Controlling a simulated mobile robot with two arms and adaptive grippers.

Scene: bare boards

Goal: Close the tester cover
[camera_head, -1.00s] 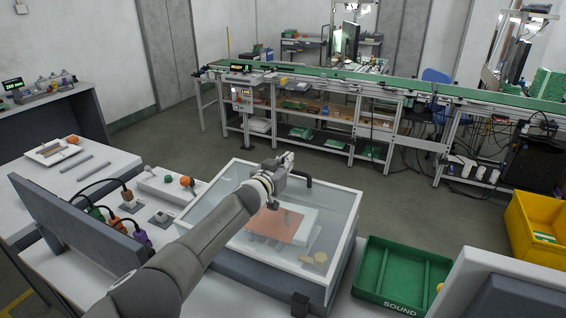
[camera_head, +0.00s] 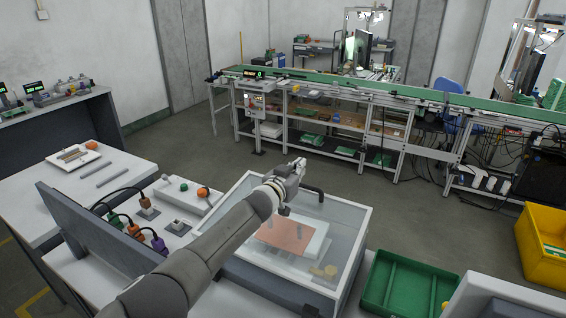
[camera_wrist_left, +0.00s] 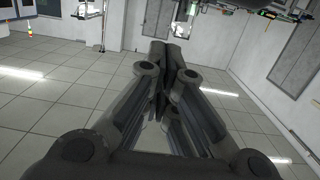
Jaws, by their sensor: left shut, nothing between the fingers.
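The tester (camera_head: 265,285) is a grey box on the white bench, with a clear, pale-framed cover (camera_head: 357,228) that looks down over it. An orange-brown board (camera_head: 285,236) on a light block shows through the clear panel. The dark cover handle (camera_head: 312,192) is at the far edge. My left arm reaches across the cover. My left gripper (camera_head: 298,166) is just above and left of the handle; I cannot tell whether it touches. In the left wrist view its fingers (camera_wrist_left: 168,52) are together and empty. My right gripper is not in view.
A green tray (camera_head: 405,282) stands right of the tester, with a yellow bin (camera_head: 545,245) further right. A dark panel with plugged cables (camera_head: 100,240) and a switch box (camera_head: 180,190) are on the left. Open floor lies between the bench and the green-topped conveyor (camera_head: 400,92).

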